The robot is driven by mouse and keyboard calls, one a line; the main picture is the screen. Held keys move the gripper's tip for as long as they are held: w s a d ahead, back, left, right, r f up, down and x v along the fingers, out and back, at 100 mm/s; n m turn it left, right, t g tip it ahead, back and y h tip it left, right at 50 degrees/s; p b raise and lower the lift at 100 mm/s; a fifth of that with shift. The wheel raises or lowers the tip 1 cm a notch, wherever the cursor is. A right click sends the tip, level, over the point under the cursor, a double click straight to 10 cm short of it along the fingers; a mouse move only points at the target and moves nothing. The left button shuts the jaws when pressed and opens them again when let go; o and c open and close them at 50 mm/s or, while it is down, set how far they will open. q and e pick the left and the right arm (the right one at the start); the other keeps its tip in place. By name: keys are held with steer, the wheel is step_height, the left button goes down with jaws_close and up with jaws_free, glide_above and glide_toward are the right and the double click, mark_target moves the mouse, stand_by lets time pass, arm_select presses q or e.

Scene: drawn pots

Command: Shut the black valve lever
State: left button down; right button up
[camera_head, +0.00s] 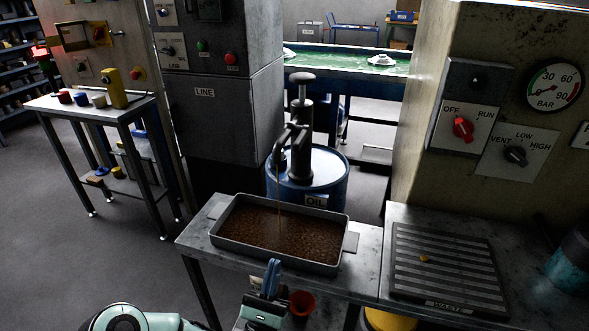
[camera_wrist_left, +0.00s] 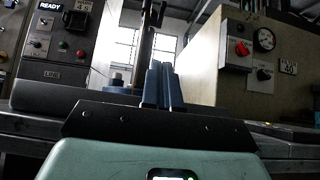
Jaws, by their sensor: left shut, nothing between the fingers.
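A dark pump with a tap (camera_head: 292,140) stands on the blue oil drum (camera_head: 320,180). A thin brown stream (camera_head: 279,200) falls from its spout into a grey tray (camera_head: 228,244) filled with brown liquid. The black valve lever seems to be part of this tap, but it is too dark to tell its exact position. My left gripper (camera_head: 272,277) is in front of the tray's near edge, below the tap and apart from it. Its blue fingers, pointing up, are shut and empty; they also show in the left wrist view (camera_wrist_left: 162,86). My right gripper is out of view.
The tray stands on a metal bench (camera_head: 205,237). To its right are a ribbed waste grate (camera_head: 445,262) and a panel with a red switch (camera_head: 463,128) and a black selector knob (camera_head: 515,156). A red funnel-like thing (camera_head: 301,303) sits below the bench. A grey cabinet (camera_head: 232,110) stands behind at left.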

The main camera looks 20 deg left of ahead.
arm_select(q)
steer(key=s+r+x, duration=0.2)
steer(key=x, duration=2)
steer(key=shift+w+r+p, duration=0.25)
steer(key=shift+w+p, duration=0.1)
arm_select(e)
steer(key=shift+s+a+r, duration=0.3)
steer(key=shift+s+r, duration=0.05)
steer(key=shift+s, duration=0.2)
